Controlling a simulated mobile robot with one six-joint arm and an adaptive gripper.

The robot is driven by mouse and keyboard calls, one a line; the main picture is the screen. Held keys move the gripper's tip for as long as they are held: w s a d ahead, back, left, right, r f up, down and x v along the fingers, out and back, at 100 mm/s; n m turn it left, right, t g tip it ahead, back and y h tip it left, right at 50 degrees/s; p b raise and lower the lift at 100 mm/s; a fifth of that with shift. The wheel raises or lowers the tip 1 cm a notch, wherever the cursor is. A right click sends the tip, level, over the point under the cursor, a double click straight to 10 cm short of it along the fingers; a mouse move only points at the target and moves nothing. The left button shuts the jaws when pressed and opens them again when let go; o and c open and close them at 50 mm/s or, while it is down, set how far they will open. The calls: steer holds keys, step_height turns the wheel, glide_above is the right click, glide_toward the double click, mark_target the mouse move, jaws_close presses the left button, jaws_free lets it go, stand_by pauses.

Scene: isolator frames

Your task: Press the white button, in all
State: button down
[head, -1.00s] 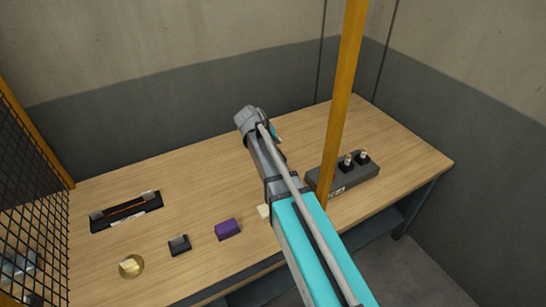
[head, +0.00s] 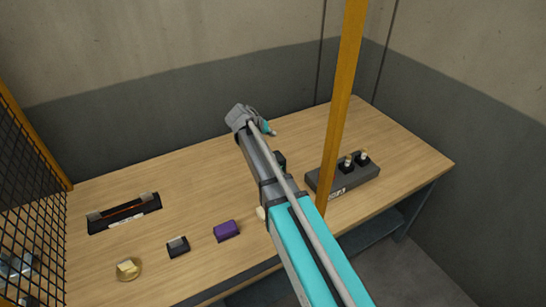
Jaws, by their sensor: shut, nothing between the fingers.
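My gripper (head: 267,127) is at the far end of my arm, over the back middle of the table. It is small and partly hidden by my wrist; it looks shut and empty. A small cream-white block (head: 261,213) lies near the table's front edge, mostly hidden by my arm; I cannot tell whether it is a button. A dark grey box (head: 325,180) at the right carries two dark parts with pale tops (head: 355,158). I cannot tell whether either is the white button. My gripper is apart from both.
A yellow post (head: 342,100) rises in front of the wooden table (head: 190,170), close to my arm. A purple block (head: 227,231), a small black part (head: 178,246), a brass-coloured disc (head: 129,269) and a black tray (head: 110,222) lie left. Mesh (head: 30,190) stands far left.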

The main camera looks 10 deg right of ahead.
steer(key=shift+f+b, duration=3.8)
steer(key=shift+f, duration=0.25)
steer(key=shift+f, duration=0.1)
steer(key=shift+s+f+b, duration=0.1)
steer(key=shift+f+b, duration=0.2)
steer(key=shift+b, duration=0.1)
steer(key=shift+f+b, duration=0.55)
steer(key=shift+r, duration=0.2)
steer(key=shift+r+p, duration=0.8)
steer(key=shift+p, duration=0.2)
steer(key=shift+r, duration=0.1)
steer(key=shift+r+p, duration=2.4)
steer(key=shift+p, duration=0.1)
